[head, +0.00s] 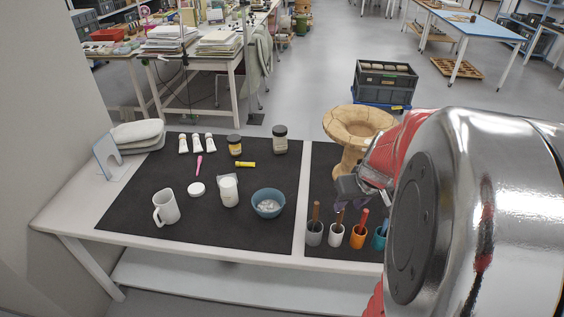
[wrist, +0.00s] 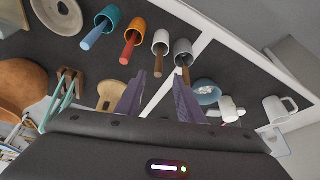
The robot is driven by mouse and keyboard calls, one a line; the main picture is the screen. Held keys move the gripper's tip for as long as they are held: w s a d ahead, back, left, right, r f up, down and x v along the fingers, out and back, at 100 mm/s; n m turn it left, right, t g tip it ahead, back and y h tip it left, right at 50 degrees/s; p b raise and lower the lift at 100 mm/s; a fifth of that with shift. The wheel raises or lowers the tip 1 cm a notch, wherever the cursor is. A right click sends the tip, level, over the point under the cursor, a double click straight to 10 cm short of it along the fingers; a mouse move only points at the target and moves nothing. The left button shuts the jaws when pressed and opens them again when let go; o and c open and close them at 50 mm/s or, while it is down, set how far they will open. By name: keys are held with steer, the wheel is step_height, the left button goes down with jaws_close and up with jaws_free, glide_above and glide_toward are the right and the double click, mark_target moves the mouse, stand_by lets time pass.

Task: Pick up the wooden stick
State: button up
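Two brown, wood-looking sticks stand tilted in cups at the table's front: one (head: 316,210) in a grey cup (head: 313,235), one (head: 339,217) in a white cup (head: 336,237). Which is the wooden stick I cannot tell. The wrist view also shows the stick in the white cup (wrist: 158,65) and the one in the grey cup (wrist: 186,75). My gripper (wrist: 158,88) is open and empty, its two dark purple fingers apart. In the wrist view the white cup's stick appears beyond the gap between them. In the head view my gripper (head: 352,188) is above and behind the cups.
An orange cup (head: 358,239) with a red stick and a teal cup (head: 379,242) with a blue stick stand beside them. A blue bowl (head: 268,206), a white mug (head: 166,210) and jars stand on the left mat. A tan round-topped stand (head: 352,125) is behind.

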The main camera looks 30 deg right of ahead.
mark_target(342, 213)
steer(key=shift+x, duration=2.45)
steer(key=shift+f, duration=0.1)
steer(key=shift+x, duration=2.55)
steer(key=shift+d, duration=0.15)
steer(key=shift+c, duration=0.3)
jaws_close()
